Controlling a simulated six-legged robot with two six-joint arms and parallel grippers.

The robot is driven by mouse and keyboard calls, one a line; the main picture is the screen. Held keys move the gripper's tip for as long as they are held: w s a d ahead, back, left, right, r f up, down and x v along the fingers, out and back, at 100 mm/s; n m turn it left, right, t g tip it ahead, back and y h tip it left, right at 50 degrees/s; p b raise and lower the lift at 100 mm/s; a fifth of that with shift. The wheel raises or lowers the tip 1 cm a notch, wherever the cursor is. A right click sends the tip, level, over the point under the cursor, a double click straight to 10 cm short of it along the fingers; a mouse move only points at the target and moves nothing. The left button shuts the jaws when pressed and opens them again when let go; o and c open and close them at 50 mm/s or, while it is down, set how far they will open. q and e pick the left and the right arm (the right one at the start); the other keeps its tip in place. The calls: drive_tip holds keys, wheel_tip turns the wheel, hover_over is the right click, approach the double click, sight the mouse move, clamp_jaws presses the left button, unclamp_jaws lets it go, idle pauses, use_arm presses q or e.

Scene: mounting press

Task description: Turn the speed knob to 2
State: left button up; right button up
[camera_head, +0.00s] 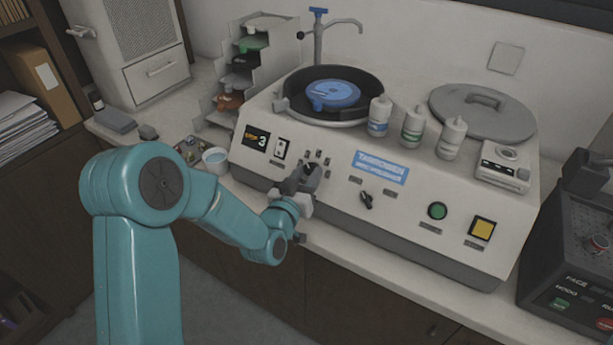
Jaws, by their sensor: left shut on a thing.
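My left gripper (302,180) comes in from the left and is at the front panel of the white polishing machine (335,203). Its jaws are shut on a dark knob (311,168), mostly hidden by the fingers, below small marks on the panel. I take this for the speed knob; its pointer and label cannot be read. A small dark display (256,139) left of the knob shows a 3 with small orange lettering. A second black knob (367,200) sits further right on the panel, free of the gripper. My right gripper is not in view.
The panel also has a green button (437,210) and a yellow square button (482,229). On top are a bowl with a blue disc (335,93), several bottles (412,125) and a grey lid (482,108). A white cup (215,160) stands beside my arm. A dark device (570,255) stands right.

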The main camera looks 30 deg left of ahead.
use_arm(q)
drive_tip(key=n+b, duration=0.1)
drive_tip(key=n+y+b, duration=0.2)
drive_tip(key=shift+d+f+g, duration=0.1)
drive_tip(key=shift+d+g, duration=0.15)
drive_tip(key=shift+g, duration=0.05)
drive_tip(key=n+y+b, duration=0.1)
drive_tip(key=n, duration=0.1)
drive_tip(key=shift+d+n+g, duration=0.1)
drive_tip(key=shift+n+g, duration=0.3)
drive_tip(key=n, duration=0.1)
drive_tip(key=n+g+y, duration=0.1)
drive_tip(key=shift+w+d+r+n+y+b, duration=0.1)
drive_tip(key=shift+r+n+y+b, duration=0.2)
drive_tip(key=shift+n+b, duration=0.1)
drive_tip(key=shift+r+n+g+y, duration=0.1)
drive_tip(key=shift+n+g+y, duration=0.5)
drive_tip(key=shift+n, duration=0.6)
drive_tip(key=o, duration=1)
drive_tip(key=shift+w, duration=0.1)
drive_tip(key=shift+o, duration=0.2)
